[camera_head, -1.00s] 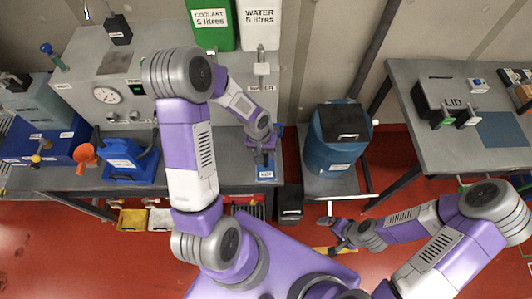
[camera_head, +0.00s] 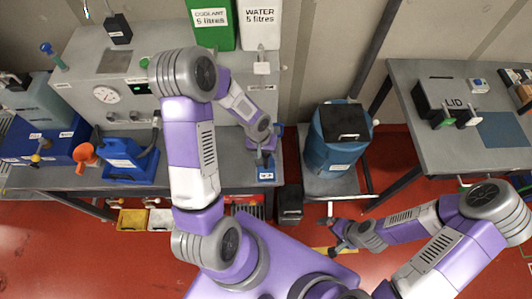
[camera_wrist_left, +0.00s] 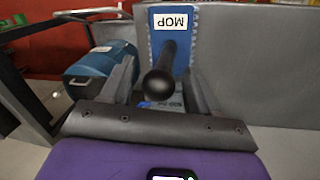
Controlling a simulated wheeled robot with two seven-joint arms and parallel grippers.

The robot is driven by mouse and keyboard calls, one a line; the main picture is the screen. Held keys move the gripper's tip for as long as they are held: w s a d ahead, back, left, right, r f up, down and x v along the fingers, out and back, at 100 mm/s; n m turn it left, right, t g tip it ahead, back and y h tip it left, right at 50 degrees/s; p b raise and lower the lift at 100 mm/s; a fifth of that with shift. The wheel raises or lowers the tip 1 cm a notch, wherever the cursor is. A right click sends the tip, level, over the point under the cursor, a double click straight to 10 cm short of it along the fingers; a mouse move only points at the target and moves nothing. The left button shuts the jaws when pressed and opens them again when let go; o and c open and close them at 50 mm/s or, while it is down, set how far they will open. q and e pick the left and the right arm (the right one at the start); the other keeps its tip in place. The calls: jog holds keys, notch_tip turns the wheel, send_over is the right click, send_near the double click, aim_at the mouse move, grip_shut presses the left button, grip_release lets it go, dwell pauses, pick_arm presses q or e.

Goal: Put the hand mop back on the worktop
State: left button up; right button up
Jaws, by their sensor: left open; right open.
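The hand mop (camera_head: 266,174) is at the right front of the left worktop (camera_head: 225,172), below my left gripper (camera_head: 266,157). In the left wrist view the mop (camera_wrist_left: 173,48) shows a blue pad with a white MOP label and a black round-ended handle, which points toward the camera. The open fingers of my left gripper (camera_wrist_left: 160,85) stand on either side of the handle, with gaps visible. Whether the pad rests fully on the worktop is hard to tell. My right gripper (camera_head: 335,236) is open and empty above the red floor.
A blue drum (camera_head: 335,150) with a black box on top stands right of the worktop. A grey machine with a gauge (camera_head: 106,94), a blue container (camera_head: 128,162) and an orange funnel (camera_head: 85,154) occupy the worktop's left. Another table (camera_head: 480,150) stands at right.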

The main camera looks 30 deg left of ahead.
pick_arm(q)
jog(key=shift+r, duration=0.25)
notch_tip(320, 180, up, 12)
jog(key=a, duration=0.2)
jog(key=shift+s+f, duration=0.15)
jog(key=shift+s, duration=0.15)
pick_arm(e)
jog(key=shift+r, duration=0.15)
